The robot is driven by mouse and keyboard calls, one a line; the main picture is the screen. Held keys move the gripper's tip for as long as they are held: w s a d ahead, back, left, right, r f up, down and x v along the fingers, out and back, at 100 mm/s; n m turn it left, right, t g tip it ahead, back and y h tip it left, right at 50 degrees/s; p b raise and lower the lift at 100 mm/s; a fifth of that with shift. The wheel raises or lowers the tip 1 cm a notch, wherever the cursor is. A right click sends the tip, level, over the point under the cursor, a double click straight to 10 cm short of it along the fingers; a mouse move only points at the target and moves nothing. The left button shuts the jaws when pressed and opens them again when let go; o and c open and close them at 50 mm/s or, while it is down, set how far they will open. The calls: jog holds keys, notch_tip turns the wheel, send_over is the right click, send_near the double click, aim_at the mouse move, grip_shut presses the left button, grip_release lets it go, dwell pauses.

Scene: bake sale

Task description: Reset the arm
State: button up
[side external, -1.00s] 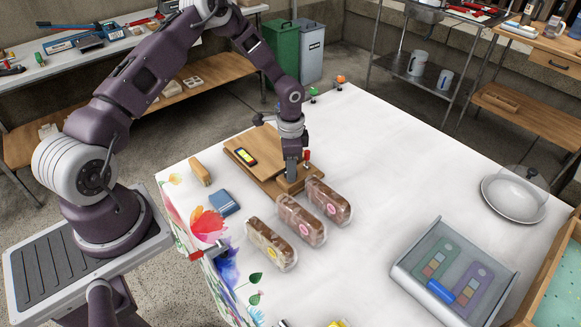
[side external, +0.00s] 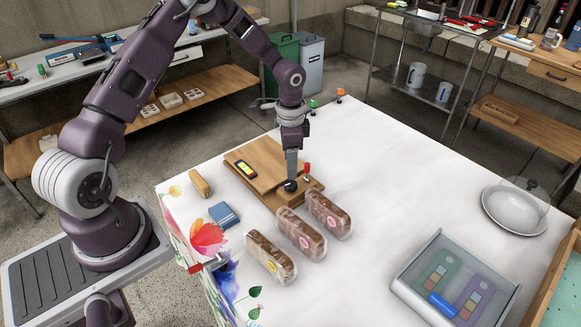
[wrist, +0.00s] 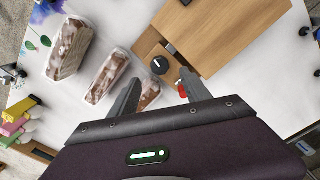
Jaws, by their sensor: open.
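My gripper (side external: 291,168) is open and empty above the wooden board near the middle of the table. In the wrist view its two fingers (wrist: 160,98) are spread apart, with a round black knob (wrist: 160,66) on the board showing between and beyond them. The black knob (side external: 290,186) sits just below the fingertips in the side view. A red-topped peg (side external: 307,168) stands beside it.
Three wrapped loaves (side external: 271,257) lie in a row in front of the board. A blue box (side external: 223,214) and a brush (side external: 200,184) are at the left edge. A clear tray (side external: 410,288) and a domed white plate (side external: 514,209) are at the right. The middle right of the table is clear.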

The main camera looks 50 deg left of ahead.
jog(key=shift+r, duration=0.1)
jog(key=s+d+r+n+t+y, duration=0.15)
jog(key=s+r, duration=0.25)
jog(key=r, duration=0.6)
jog(key=s+d+r+n+t+y, duration=0.15)
jog(key=s+r, duration=0.25)
jog(key=r, duration=0.6)
jog(key=s+d+r+n+t+h, duration=0.1)
jog(key=s+d+r+n, duration=0.1)
jog(key=s, duration=0.8)
jog(key=s+d+r+n+t+h, duration=0.1)
jog(key=s+d+r, duration=0.3)
jog(key=s, duration=0.6)
jog(key=shift+d+r+n+t+h, duration=0.3)
jog(key=shift+d+r+n+h, duration=0.15)
jog(key=shift+r, duration=0.25)
jog(key=shift+a, duration=0.1)
